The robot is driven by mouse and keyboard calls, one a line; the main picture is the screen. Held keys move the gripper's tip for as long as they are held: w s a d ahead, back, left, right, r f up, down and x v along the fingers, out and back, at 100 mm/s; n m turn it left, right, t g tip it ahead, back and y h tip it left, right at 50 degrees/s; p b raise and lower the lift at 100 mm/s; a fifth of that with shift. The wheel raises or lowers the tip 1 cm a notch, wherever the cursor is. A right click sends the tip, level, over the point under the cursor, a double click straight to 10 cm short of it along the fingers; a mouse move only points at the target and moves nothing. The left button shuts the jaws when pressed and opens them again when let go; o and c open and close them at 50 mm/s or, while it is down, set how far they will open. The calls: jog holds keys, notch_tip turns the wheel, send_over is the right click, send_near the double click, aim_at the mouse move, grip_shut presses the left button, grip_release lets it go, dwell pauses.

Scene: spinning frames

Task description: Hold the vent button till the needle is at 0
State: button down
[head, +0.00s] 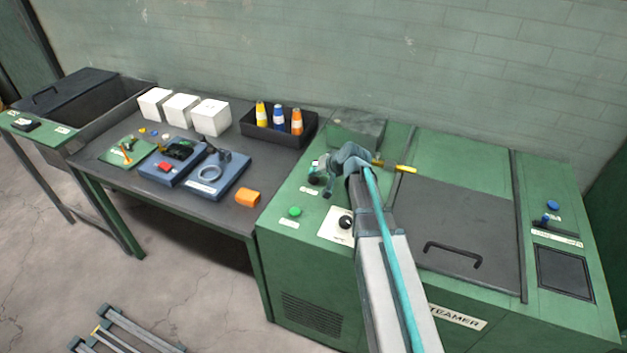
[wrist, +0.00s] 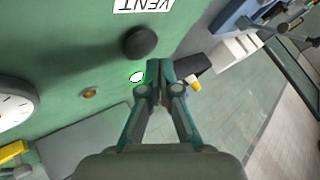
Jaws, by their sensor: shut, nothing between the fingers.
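In the wrist view, a dark round button (wrist: 139,42) sits on the green panel just below the white VENT label (wrist: 143,5). My gripper (wrist: 160,68) is shut and empty, with its fingertips just below and right of that button in the picture; I cannot tell whether they touch the panel. A white round gauge (wrist: 14,105) is cut off at the left edge, and its needle reading is too small to tell. In the head view my gripper (head: 320,178) is over the left part of the green steamer (head: 310,255); the vent button is not clear there.
A small light with a green ring (wrist: 137,78) is beside the fingertips. The head view shows a green button (head: 295,211) and a black knob (head: 345,222) near the steamer's front. A yellow handle (head: 406,169) is right of my gripper. An orange block (head: 247,197) lies on the left table.

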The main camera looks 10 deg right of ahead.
aim_at(315, 180)
jog(key=shift+f, duration=0.1)
jog(key=shift+f+b, duration=0.35)
jog(key=shift+b, duration=0.1)
jog(key=shift+f+b, duration=0.45)
jog(key=shift+f, duration=0.05)
dwell(0.7)
jog(key=shift+r, duration=0.1)
dwell(3.9)
jog(key=shift+r+p, duration=0.4)
jog(key=shift+r, duration=0.45)
jog(key=shift+r, duration=0.1)
jog(key=shift+r+p, duration=1.2)
jog(key=shift+r, duration=1.2)
